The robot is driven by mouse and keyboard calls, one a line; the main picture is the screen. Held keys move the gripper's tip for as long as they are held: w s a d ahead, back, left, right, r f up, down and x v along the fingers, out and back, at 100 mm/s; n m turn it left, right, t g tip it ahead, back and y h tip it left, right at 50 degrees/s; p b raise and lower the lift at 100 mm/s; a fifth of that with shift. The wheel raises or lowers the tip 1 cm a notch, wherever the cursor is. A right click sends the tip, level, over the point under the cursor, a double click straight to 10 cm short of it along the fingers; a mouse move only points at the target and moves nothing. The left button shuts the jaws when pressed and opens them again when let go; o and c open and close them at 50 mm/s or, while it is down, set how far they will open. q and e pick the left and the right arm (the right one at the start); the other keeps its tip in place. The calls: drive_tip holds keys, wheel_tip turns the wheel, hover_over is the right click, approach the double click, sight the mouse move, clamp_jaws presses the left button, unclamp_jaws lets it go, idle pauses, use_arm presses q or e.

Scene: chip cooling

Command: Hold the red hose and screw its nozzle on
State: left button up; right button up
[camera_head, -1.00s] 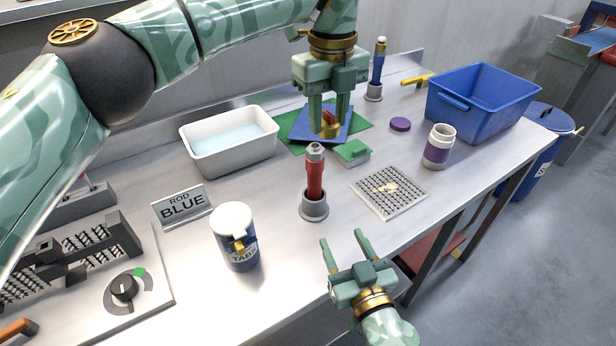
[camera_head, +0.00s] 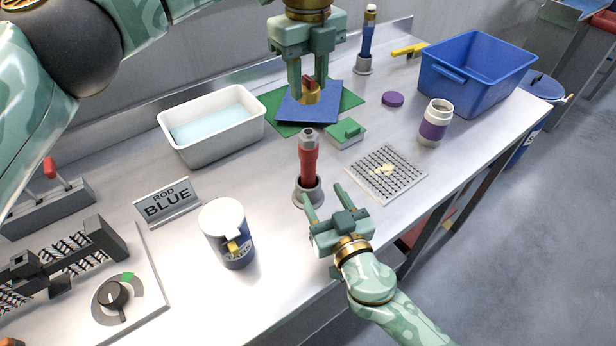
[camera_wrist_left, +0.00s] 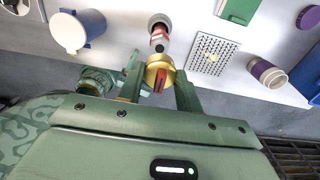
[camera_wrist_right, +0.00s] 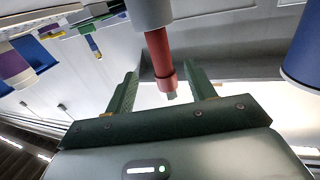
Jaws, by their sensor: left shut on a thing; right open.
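The red hose (camera_head: 308,162) stands upright in a grey round holder (camera_head: 309,190) on the steel table, its grey end on top. It also shows in the right wrist view (camera_wrist_right: 163,60). My left gripper (camera_head: 309,92) is shut on the brass nozzle with a red part (camera_wrist_left: 159,74), held above the hose top and apart from it. My right gripper (camera_head: 323,195) is open beside the holder, low on the near side. In the right wrist view the hose appears between its fingers (camera_wrist_right: 165,85), but the jaws are not closed on it.
A blue hose (camera_head: 367,38) stands in its own holder at the back. A green block (camera_head: 345,132), a perforated plate (camera_head: 405,185), a purple-banded jar (camera_head: 435,122) and a blue crate (camera_head: 445,92) lie right. A tabs canister (camera_head: 226,240) and white basin (camera_head: 190,150) are left.

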drive_tip(key=x, duration=0.9)
clamp_jaws()
use_arm(q)
hover_over(308, 135)
drive_tip(key=shift+f, duration=2.5)
